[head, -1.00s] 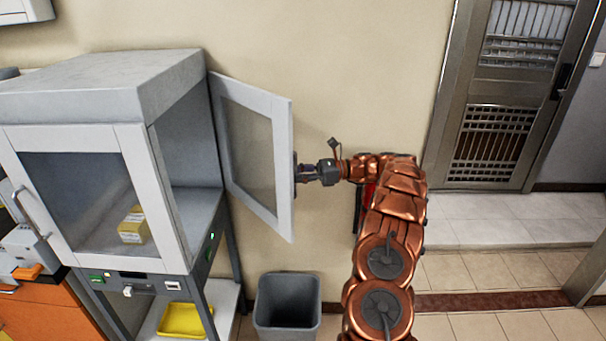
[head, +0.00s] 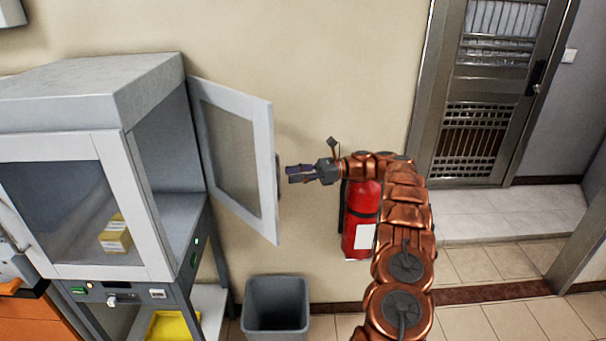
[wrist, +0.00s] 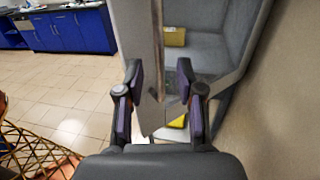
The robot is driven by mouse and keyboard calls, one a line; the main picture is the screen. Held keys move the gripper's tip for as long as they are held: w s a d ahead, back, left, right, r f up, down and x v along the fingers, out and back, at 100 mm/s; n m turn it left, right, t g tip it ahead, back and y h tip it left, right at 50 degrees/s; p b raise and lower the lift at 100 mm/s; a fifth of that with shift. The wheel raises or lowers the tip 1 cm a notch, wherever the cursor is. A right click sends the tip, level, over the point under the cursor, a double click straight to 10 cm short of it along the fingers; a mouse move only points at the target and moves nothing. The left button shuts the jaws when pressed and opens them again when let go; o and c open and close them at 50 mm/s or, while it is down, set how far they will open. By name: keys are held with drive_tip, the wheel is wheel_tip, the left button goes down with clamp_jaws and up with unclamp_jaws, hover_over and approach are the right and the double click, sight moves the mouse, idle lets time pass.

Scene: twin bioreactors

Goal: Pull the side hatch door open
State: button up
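The side hatch door (head: 237,158) is a white frame with a glass pane. It stands swung wide open from the right side of the grey cabinet (head: 95,92), hinged at the back edge. A handle (head: 277,177) shows at its free edge. My gripper (head: 289,174) is just right of that edge in the head view, open and apart from the handle. In the wrist view, the two dark finger pads (wrist: 160,90) are spread, with the door edge (wrist: 152,55) beyond and between them. I see nothing held in the fingers.
A grey bin (head: 275,308) stands on the floor below the door. A red fire extinguisher (head: 361,222) stands by the wall behind my arm. A yellow box (head: 115,235) sits inside the cabinet, and a yellow tray (head: 172,326) is on the shelf below.

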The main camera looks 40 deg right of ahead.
drive_tip(key=shift+v, duration=1.15)
